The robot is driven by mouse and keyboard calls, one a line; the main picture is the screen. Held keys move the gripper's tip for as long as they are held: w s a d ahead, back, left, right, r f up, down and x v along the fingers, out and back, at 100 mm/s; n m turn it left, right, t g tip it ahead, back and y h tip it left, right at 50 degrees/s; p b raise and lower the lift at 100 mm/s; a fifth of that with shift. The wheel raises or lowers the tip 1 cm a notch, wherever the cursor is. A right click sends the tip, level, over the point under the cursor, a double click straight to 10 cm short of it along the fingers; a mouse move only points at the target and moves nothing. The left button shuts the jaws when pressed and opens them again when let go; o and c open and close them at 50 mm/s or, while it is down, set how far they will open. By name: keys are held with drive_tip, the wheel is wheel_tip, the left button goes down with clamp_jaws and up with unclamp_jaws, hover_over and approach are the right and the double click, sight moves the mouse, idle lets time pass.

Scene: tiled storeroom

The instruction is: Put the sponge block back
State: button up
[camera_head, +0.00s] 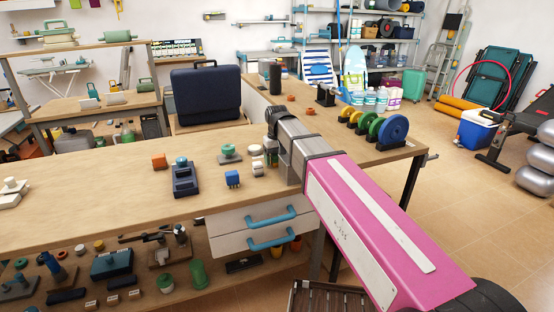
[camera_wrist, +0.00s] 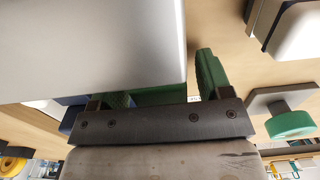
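My gripper (camera_head: 272,122) is over the wooden workbench near its inner corner, seen small and partly covered by my arm in the head view. In the wrist view its green-padded fingers (camera_wrist: 158,88) stand wide apart. A pale grey surface very close to the camera covers much of the left finger and the space between them, and I see nothing clearly gripped. I cannot say for sure which thing is the sponge block.
A dark blue device (camera_head: 184,180) and a green-topped item (camera_head: 230,153) stand on the workbench (camera_head: 100,195). White stacked pieces (camera_head: 257,160) are close to my gripper. Coloured weight discs (camera_head: 392,131) stand to the right. Drawers with blue handles (camera_head: 271,243) are below. The bench's left middle is clear.

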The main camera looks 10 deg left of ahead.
drive_tip(key=shift+r, duration=0.15)
wheel_tip(320, 180, up, 12)
idle(0.6)
